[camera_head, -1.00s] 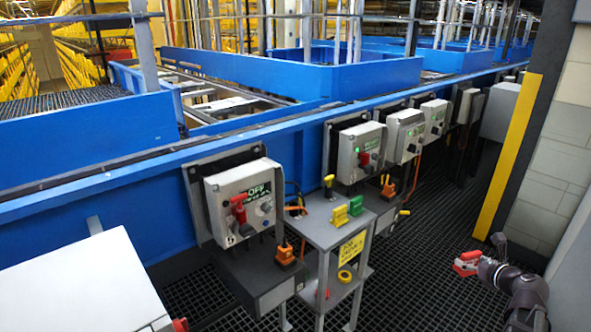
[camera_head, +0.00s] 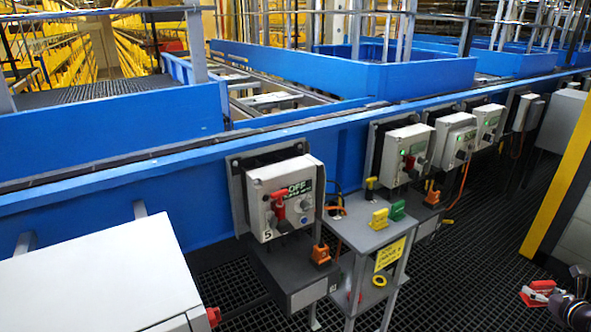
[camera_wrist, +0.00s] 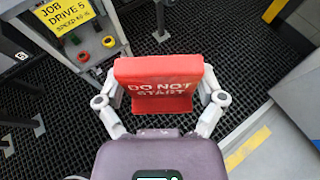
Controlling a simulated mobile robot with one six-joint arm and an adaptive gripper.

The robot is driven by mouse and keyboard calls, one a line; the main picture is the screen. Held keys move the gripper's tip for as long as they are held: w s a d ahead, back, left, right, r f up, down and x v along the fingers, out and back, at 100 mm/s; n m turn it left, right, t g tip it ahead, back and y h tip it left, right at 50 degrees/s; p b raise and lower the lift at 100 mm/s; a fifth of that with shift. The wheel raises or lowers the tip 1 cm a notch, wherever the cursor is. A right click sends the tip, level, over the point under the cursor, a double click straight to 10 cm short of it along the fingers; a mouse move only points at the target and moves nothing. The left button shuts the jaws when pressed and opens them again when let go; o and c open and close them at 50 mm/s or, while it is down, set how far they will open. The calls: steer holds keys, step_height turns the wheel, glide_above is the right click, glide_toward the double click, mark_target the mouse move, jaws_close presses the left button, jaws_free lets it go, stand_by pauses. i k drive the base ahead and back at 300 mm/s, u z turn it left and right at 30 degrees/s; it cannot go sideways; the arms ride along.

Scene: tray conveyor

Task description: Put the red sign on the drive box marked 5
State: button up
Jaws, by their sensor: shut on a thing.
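The red sign (camera_wrist: 165,84) reads "DO NOT START" in the wrist view, and my gripper (camera_wrist: 163,100) is shut on it, a finger on each side. In the head view the red sign (camera_head: 540,292) and my gripper (camera_head: 562,300) are at the lower right corner, away from the boxes. The drive box marked 5 (camera_head: 262,205) is a grey box on the blue conveyor side. It has a red switch handle (camera_head: 279,206), an "OFF" display and a round knob. A dark shelf (camera_head: 285,268) juts out below it.
A small grey stand (camera_head: 352,232) right of box 5 bears yellow and green blocks and a yellow "JOB DRIVE 5" notice (camera_wrist: 67,15). More drive boxes (camera_head: 405,155) line the conveyor rightward. A white cabinet (camera_head: 90,285) fills the lower left. Dark grating floor (camera_head: 470,270) is open right of the stand.

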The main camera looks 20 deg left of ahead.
mark_target(283, 167)
steer(key=z, duration=0.15)
steer(key=k, duration=1.4)
steer(key=u, duration=1.2)
steer(key=i, duration=0.95)
